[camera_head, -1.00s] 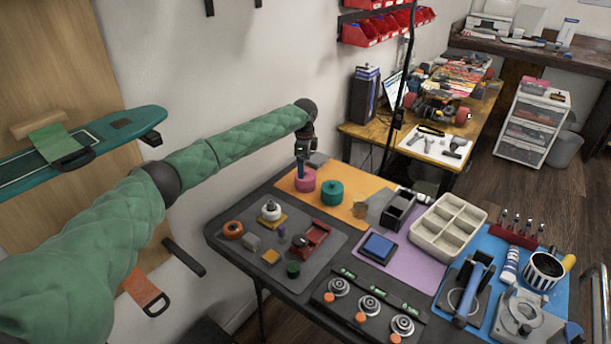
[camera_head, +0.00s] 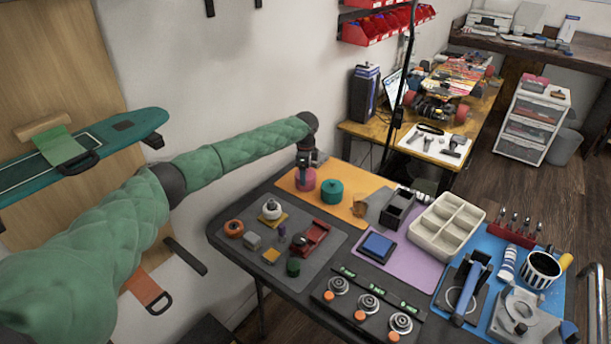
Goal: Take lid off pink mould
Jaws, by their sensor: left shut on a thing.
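The pink mould (camera_head: 305,184) is a small round pot on the orange mat, towards the back left of the table. My left gripper (camera_head: 306,165) is directly above it, pointing down, and is shut on the top of the pink mould, where its lid is. The fingers and the arm's wrist partly hide the lid, and I cannot make out a gap between lid and mould. A teal round mould (camera_head: 332,192) with a knob on top stands just to the right. My right gripper is not in view.
A grey mat (camera_head: 335,238) with small wheels and parts lies in front. A black open box (camera_head: 398,209) and a cream divided tray (camera_head: 447,225) stand to the right. The orange mat (camera_head: 348,211) has bare room in front of the teal mould.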

